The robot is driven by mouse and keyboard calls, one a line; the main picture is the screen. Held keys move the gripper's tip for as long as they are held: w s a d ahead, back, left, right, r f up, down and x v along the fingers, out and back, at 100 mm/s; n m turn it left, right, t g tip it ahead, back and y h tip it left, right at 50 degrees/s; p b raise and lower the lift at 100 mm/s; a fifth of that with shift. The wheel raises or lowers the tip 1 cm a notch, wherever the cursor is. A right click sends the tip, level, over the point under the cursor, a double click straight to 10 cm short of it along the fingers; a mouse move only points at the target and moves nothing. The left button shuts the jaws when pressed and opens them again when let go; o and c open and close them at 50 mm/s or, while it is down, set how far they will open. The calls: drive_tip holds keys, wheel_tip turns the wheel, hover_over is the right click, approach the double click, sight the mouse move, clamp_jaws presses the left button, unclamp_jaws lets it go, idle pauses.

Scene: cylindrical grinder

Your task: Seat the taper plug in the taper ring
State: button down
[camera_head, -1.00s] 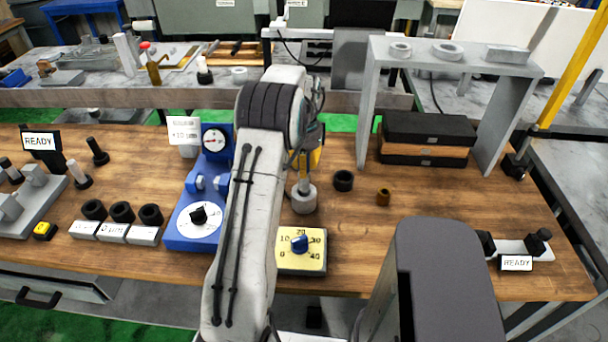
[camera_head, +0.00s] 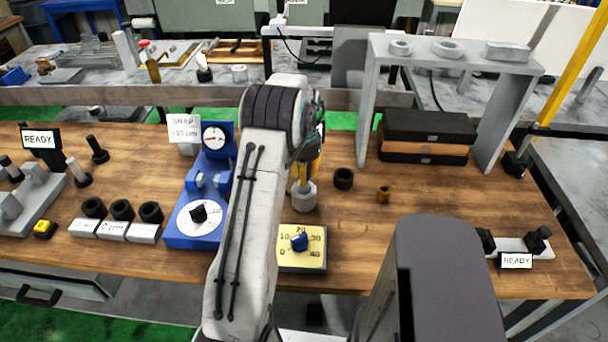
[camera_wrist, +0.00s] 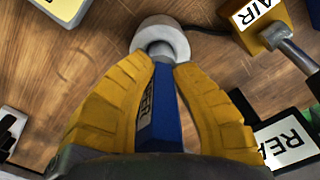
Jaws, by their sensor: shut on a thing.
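The taper plug (camera_wrist: 163,112) has a blue handle with partly hidden lettering and a grey tip. My gripper (camera_wrist: 163,68) is shut on the blue handle, with a yellow finger on each side. The pale grey taper ring (camera_wrist: 176,38) stands on the wooden bench, and the plug's tip points into its bore. In the head view, the ring (camera_head: 304,199) is just below my gripper (camera_head: 311,172), in front of my arm's end. How deep the tip sits in the bore cannot be told.
A yellow dial plate (camera_head: 302,247) lies in front of the ring. A blue gauge fixture (camera_head: 192,238) stands left of my arm. The bench further right is mostly clear.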

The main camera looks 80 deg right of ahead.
drive_tip(key=shift+f, duration=0.15)
drive_tip(key=c, duration=1.2)
unclamp_jaws()
drive_tip(key=shift+r+p, duration=0.4)
drive_tip(key=shift+r, duration=0.3)
wheel_tip(320, 180, up, 11)
drive_tip(key=shift+r, duration=0.4)
